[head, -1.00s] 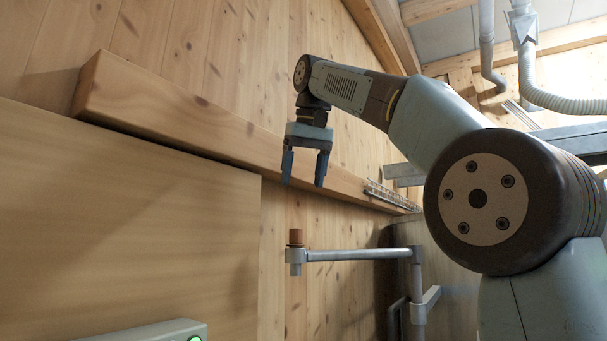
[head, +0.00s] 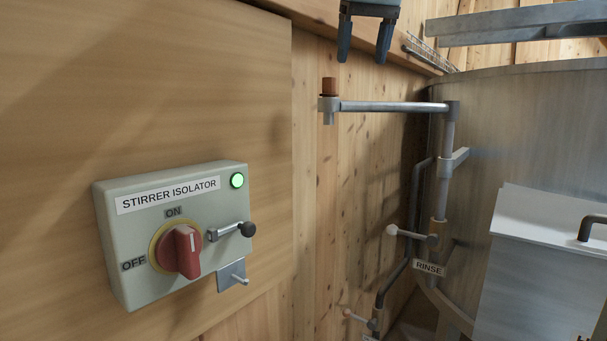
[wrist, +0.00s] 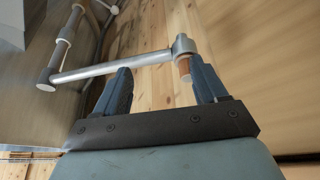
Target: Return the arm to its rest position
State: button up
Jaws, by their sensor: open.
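My gripper (head: 364,42) hangs at the top edge of the head view with its two blue-grey fingers pointing down, apart and empty. It is above the brown-tipped end of a horizontal metal rinse arm (head: 390,106), with a visible gap in the head view. In the wrist view my gripper (wrist: 160,88) shows both fingers spread, with the rinse arm (wrist: 110,67) and its brown tip (wrist: 184,68) beyond them. The rest of my arm is out of the head view.
A stirrer isolator box (head: 172,232) with a red knob pointing to ON and a lit green lamp is on the wooden panel at left. A rinse valve handle (head: 408,232) sits on the pipe. A large metal tank (head: 530,110) and a lidded light-grey box (head: 545,235) stand at right.

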jog(key=s+d+f+m, duration=0.1)
jog(key=s+d+f, duration=0.3)
jog(key=f, duration=0.8)
jog(key=s+d+f, duration=0.4)
jog(key=s+f, duration=0.4)
jog(key=f, duration=0.4)
jog(key=s+d+f+m, duration=0.1)
jog(key=s+d+f, duration=0.3)
jog(key=f, duration=0.8)
jog(key=shift+s+d+f+m+t+h, duration=0.2)
jog(key=shift+s+m+t+h, duration=0.15)
jog(key=shift+s, duration=0.9)
